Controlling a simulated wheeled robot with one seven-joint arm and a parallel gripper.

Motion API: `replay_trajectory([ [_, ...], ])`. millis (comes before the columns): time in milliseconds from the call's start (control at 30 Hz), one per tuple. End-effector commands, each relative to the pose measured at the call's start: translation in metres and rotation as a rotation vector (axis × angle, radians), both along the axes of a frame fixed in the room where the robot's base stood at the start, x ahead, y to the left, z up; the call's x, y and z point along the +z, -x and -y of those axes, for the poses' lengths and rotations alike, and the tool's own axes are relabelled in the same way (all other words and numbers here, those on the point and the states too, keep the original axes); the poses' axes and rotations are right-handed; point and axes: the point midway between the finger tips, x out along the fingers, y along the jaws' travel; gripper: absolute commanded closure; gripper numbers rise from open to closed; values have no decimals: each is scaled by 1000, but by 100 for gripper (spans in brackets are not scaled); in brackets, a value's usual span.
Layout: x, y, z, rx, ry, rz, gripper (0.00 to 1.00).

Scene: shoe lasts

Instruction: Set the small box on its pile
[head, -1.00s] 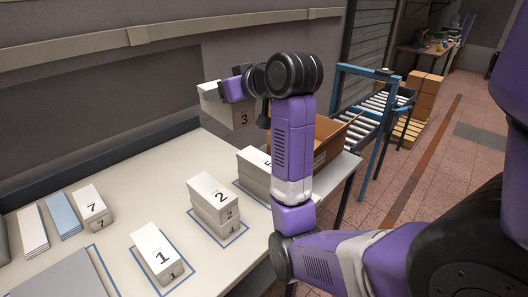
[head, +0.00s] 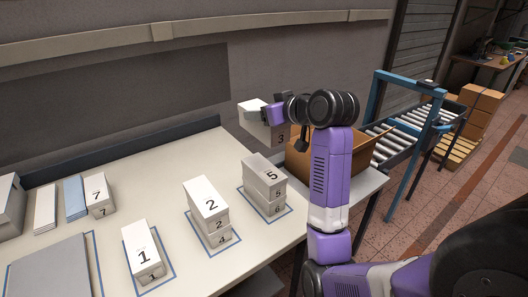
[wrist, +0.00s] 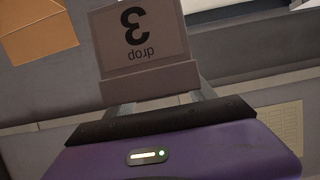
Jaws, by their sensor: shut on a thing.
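My gripper (head: 262,112) is shut on the small box (head: 280,137), a white carton with a 3 on its shaded face. It is held in the air beyond the table's far right part, in front of the wall. In the wrist view the small box (wrist: 140,42) shows an upside-down 3 and the word "drop". On the table, piles stand inside blue outlines: a pile topped by a 1 (head: 143,254), a pile topped by a 2 (head: 208,205), and a pile topped by a 5 (head: 265,178). No pile with a 3 is visible.
A box marked 7 (head: 98,195), a blue box (head: 75,204) and a white box (head: 45,209) stand at the left. A grey flat panel (head: 50,270) lies front left. An open cardboard carton (head: 300,165) is behind my arm, with a roller conveyor (head: 410,120) beyond.

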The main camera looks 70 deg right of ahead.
Motion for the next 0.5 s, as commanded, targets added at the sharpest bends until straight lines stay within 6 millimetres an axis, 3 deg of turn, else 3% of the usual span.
replay_trajectory([
  [100,-33,0,-1,1,-4,-4,85],
  [233,-60,0,-1,1,-4,-3,85],
  [500,-84,0,-1,1,0,0,85],
])
